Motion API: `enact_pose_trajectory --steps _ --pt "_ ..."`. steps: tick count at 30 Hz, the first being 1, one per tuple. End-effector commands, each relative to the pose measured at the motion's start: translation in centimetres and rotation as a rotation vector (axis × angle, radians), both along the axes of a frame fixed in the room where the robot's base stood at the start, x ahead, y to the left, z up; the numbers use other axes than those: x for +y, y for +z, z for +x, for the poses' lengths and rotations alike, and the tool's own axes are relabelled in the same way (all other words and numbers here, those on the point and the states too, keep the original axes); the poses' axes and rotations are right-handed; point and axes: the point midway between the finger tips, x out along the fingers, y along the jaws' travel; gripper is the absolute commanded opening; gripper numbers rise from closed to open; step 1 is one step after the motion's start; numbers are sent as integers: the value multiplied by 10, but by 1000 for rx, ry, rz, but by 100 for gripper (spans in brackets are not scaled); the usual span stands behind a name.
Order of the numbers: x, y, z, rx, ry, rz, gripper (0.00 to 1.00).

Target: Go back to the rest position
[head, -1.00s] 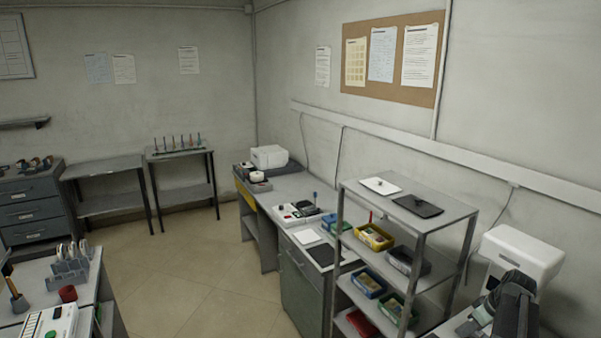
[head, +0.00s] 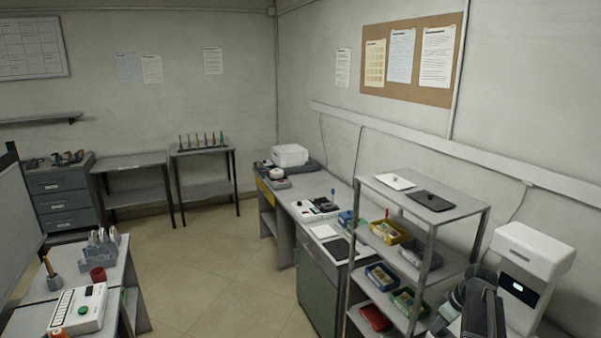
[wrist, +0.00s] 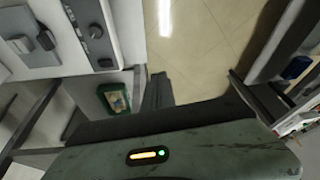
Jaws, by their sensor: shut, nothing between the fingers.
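My gripper (wrist: 158,82) shows in the wrist view as dark fingers close together, with nothing held between them. The grey-green body behind the fingers carries an orange light and a green light. In the head view my dark arm (head: 484,305) is at the lower right, in front of a white machine and right of the open rack (head: 431,262). The fingertips cannot be made out clearly there.
The rack holds blue, yellow, green and red bins, with a white plate (head: 395,181) and a black plate (head: 433,201) on top. The white machine (head: 530,262) stands close to my arm. A bench with a panel (head: 82,308) is at left. The tiled floor (head: 205,265) between is clear.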

Motion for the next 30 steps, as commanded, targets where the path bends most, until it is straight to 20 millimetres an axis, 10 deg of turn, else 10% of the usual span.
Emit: enact_pose_trajectory --steps 8,16,30 --pt "171 -19 19 56 200 -33 0" --pt "315 -36 -31 186 97 -96 0" --pt "313 -38 -73 299 -516 -128 0"
